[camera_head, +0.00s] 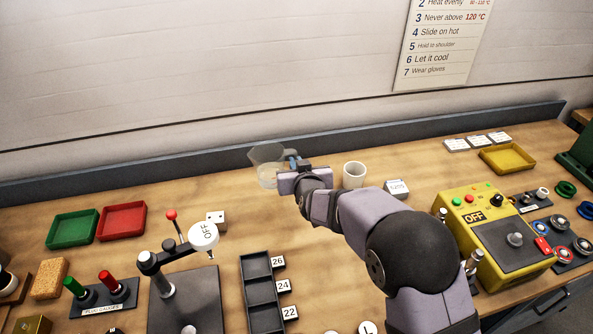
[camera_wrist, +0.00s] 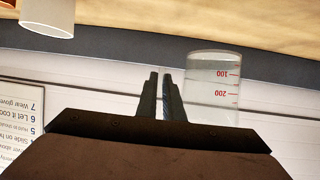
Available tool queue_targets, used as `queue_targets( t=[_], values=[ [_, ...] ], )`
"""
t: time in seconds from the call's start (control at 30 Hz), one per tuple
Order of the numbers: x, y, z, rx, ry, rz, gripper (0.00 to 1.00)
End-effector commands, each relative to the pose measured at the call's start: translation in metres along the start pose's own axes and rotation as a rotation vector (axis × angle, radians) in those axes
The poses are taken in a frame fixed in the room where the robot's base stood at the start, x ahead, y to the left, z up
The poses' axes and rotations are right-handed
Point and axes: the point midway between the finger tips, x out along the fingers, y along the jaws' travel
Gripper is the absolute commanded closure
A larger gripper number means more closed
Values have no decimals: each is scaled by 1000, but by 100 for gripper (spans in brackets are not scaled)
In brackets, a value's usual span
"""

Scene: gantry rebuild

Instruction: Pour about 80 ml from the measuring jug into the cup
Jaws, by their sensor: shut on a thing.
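The clear measuring jug (camera_head: 262,157) is at the back of the bench, left of the white cup (camera_head: 354,178). My gripper (camera_head: 295,166) is shut on the jug's handle, on the jug's right side. In the wrist view, which is upside down, the jug (camera_wrist: 212,88) shows red marks at 100 and 200, beside my fingers (camera_wrist: 163,80). It looks roughly upright. Clear liquid seems to lie in its lower part; its level is hard to read. The cup (camera_wrist: 47,14) is partly cut off at the wrist view's top left. It stands upright, apart from the jug.
A small white label block (camera_head: 397,187) stands right of the cup. The yellow machine (camera_head: 482,212) is further right. Green (camera_head: 73,227) and red (camera_head: 122,221) trays lie at left, near a lever stand (camera_head: 183,250). The back rail (camera_head: 200,168) runs behind the jug.

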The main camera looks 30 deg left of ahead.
Motion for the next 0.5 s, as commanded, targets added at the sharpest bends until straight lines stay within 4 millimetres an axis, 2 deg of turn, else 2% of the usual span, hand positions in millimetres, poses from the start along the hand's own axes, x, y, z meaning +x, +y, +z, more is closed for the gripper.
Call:
queue_targets(
  t=[0.13,0.5],
  values=[
    [-3,0,-9,1,5,0,100],
    [-6,0,-16,2,4,0,100]
  ],
)
